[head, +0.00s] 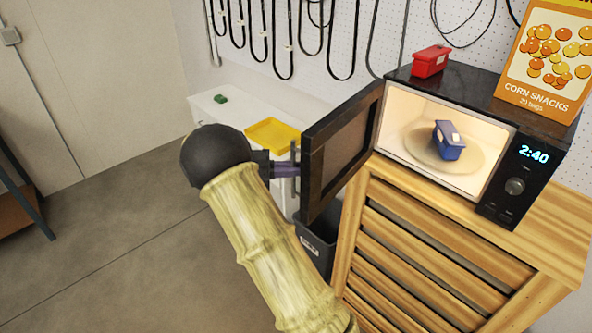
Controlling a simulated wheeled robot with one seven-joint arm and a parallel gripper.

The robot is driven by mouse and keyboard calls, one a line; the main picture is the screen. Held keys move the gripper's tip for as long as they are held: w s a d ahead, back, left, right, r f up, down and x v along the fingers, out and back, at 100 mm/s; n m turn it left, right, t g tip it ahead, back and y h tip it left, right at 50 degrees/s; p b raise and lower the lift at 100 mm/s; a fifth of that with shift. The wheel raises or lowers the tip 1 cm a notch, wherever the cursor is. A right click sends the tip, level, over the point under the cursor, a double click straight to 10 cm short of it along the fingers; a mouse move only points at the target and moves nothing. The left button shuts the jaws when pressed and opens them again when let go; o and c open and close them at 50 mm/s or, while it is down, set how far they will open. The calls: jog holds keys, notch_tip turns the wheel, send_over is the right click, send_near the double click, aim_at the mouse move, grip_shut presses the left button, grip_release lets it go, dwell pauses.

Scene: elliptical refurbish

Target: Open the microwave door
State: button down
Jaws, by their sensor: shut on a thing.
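The black microwave (447,146) stands on a slatted wooden cabinet, with its lit inside in view. Its door (343,148) stands wide open, swung out on the left side toward me. A blue box (449,142) sits on the round plate inside. The vertical door handle (294,155) is on the door's outer face near its free edge. My gripper (288,169) reaches the handle from the left and is shut on it. The fingertips are small and partly hidden by the handle.
A red box (430,61) and a corn snacks carton (548,57) stand on the microwave. The wooden cabinet (430,247) is below. A dark bin (318,250) is under the door. A white bench with a yellow tray (272,135) is behind. Floor at left is clear.

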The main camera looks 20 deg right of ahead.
jog(key=shift+w, duration=0.25)
jog(key=c, duration=1.6)
grip_release()
jog(key=shift+d, duration=0.1)
jog(key=shift+b+v, duration=1.8)
jog(key=shift+v, duration=6.95)
